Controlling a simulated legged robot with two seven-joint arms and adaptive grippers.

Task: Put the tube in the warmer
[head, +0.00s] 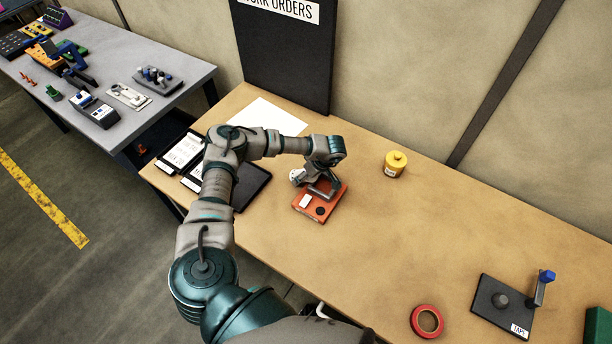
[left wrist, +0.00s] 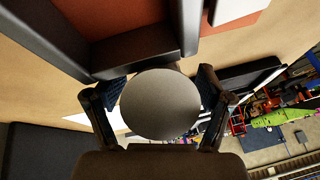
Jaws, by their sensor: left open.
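The warmer appears to be the orange box (head: 310,212) on the wooden bench, with a white label and a dark round knob. A small white piece (head: 296,176) beside the fingers in the head view may be part of the tube. Orange surface (left wrist: 110,15) and a dark block (left wrist: 135,52) lie just beyond. My right gripper is out of view.
A yellow jar (head: 396,165) stands right of the box. A red tape ring (head: 427,322) and a black stand with a blue-topped post (head: 505,305) are at the front right. Dark tablets (head: 182,153) and white paper (head: 268,116) lie left. The bench middle is clear.

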